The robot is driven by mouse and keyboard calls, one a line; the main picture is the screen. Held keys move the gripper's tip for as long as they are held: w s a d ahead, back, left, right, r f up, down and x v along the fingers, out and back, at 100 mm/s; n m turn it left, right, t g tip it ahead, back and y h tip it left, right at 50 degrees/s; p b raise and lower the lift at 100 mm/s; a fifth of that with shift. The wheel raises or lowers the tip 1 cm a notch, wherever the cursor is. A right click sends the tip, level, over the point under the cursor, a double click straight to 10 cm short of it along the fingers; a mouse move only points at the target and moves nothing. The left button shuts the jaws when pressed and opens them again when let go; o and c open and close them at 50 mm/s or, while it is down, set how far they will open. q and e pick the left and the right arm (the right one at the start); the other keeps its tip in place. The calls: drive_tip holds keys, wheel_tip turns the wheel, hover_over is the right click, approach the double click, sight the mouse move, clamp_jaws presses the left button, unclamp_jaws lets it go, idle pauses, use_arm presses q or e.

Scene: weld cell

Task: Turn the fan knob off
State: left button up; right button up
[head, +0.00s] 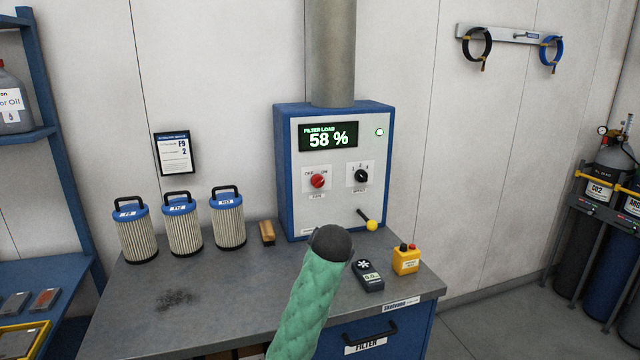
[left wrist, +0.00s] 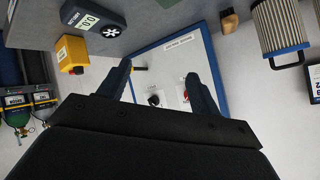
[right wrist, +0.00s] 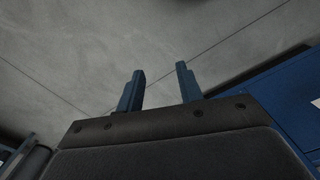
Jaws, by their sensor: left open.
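The red fan knob (head: 318,181) sits on the white front of the blue control box (head: 283,165), below the display, between OFF and ON marks; its pointer is too small to read. A black selector knob (head: 361,176) is to its right. My left arm reaches toward the box in the head view, its fingers hidden. In the left wrist view my left gripper (left wrist: 158,70) is open and empty, facing the box, which appears upside down; the red knob (left wrist: 186,96) shows beside one finger, partly covered. My right gripper (right wrist: 160,72) is open and empty above the floor, outside the head view.
The display (head: 328,136) reads filter load 58 %. A yellow-tipped lever (head: 371,225) sticks out low on the box. A dark meter (head: 368,275), a yellow button box (head: 405,259), a brush (head: 267,232) and filter cartridges (head: 183,232) stand on the bench (head: 220,290).

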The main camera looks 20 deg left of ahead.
use_arm(q)
drive_tip(key=w+a+r+m+y, duration=0.1)
drive_tip(key=w+a+r+y, duration=0.1)
drive_tip(key=w+r, duration=0.45)
drive_tip(key=m+t+y+p, duration=0.2)
drive_tip(key=m+t+y, duration=0.3)
drive_tip(key=m, duration=2)
approach(320, 184)
drive_tip(key=x, duration=0.3)
drive_tip(key=p+x, duration=0.2)
drive_tip(key=x, duration=0.3)
drive_tip(key=shift+w+a, duration=0.1)
drive_tip(key=shift+a, duration=0.05)
drive_tip(key=shift+w+a, duration=0.4)
drive_tip(key=shift+w, duration=0.2)
use_arm(e)
drive_tip(key=s+d+f, duration=0.2)
drive_tip(key=s+f, duration=0.2)
drive_tip(key=f, duration=0.6)
drive_tip(key=s+d+f+t, duration=0.1)
drive_tip(key=s+f, duration=0.3)
drive_tip(key=f, duration=0.6)
drive_tip(key=s+d+f+t, duration=0.1)
drive_tip(key=s+f, duration=0.3)
drive_tip(key=f, duration=0.7)
drive_tip(key=shift+d, duration=0.8)
